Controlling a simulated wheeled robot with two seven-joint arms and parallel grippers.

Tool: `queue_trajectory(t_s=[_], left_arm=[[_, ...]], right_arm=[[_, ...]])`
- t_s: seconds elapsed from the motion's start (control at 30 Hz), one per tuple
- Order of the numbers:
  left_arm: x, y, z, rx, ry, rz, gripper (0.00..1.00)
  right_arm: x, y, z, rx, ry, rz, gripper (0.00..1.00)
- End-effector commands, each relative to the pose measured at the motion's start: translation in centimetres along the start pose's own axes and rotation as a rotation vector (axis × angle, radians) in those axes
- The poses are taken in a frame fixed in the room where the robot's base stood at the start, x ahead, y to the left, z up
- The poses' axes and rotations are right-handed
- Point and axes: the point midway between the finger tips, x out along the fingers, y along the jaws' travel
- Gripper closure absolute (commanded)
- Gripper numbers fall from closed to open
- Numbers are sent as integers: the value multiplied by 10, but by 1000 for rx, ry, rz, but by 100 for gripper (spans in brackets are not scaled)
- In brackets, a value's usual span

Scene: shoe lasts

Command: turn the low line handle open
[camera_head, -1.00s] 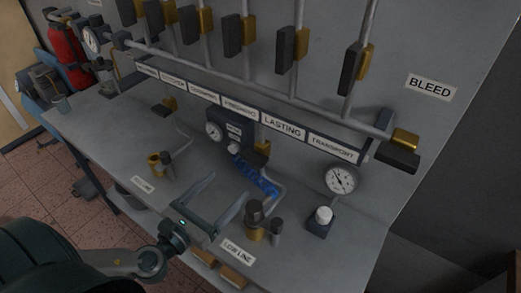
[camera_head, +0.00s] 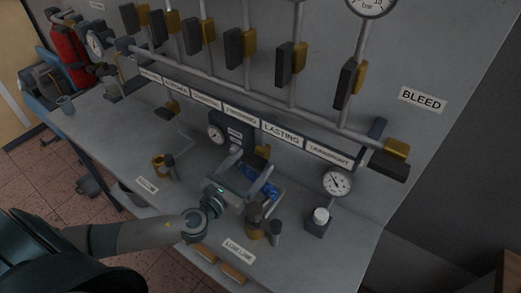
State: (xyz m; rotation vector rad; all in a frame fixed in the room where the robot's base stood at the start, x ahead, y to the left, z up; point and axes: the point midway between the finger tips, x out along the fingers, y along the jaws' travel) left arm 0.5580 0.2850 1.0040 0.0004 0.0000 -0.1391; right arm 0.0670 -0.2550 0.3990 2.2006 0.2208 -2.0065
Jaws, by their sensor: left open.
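The low line valve (camera_head: 254,215) stands on the bench behind the LOW LINE label (camera_head: 239,250). It has a brass body, a dark brown cap and a short dark handle (camera_head: 275,232) at its right side. My left gripper (camera_head: 254,171) is open, with its fingers spread over the bench just behind and left of the valve. Nothing is seen between the fingers that I can tell is gripped. My right gripper is not in view.
A second brass valve (camera_head: 160,167) stands to the left. A dark regulator with a gauge (camera_head: 215,134) is behind my gripper. A round gauge (camera_head: 337,182) and a white-knobbed block (camera_head: 319,220) stand at the right. The bench front right is clear.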

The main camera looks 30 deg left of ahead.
Motion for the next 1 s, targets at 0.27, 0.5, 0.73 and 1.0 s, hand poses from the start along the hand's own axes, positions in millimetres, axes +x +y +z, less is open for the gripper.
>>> queue_trajectory(t_s=[0.27,0.5,0.73,1.0], left_arm=[[39,0,2,1,0,1,23],[51,0,0,0,1,1,23],[52,0,0,0,1,0,23],[52,0,0,0,1,1,64]], right_arm=[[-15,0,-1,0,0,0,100],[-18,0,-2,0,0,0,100],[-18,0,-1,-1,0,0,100],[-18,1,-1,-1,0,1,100]])
